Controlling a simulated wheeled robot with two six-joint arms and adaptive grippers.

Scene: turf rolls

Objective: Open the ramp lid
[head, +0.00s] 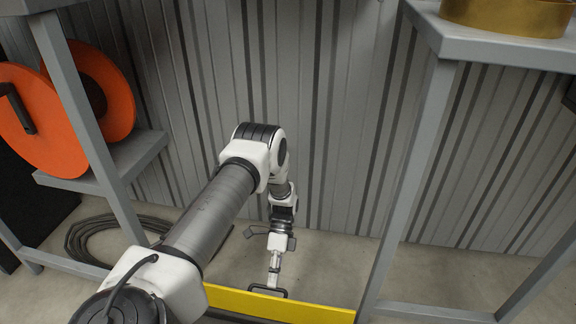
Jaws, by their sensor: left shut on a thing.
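A yellow bar (310,308) runs along the bottom of the head view, with a dark handle (284,293) at its far side. It looks like the edge of the ramp lid; the rest of the lid is below the picture or hidden by my arm, so I cannot tell how far open it is. My left arm reaches forward and down, and its gripper (273,278) is shut on the dark handle. My right gripper is not in view.
Grey metal frames stand at left and right. An orange reel (45,125) sits on the left shelf, and a coiled dark cable (105,238) lies on the floor below. A brass-coloured ring (508,14) lies on the right shelf. A corrugated wall (335,120) closes the back.

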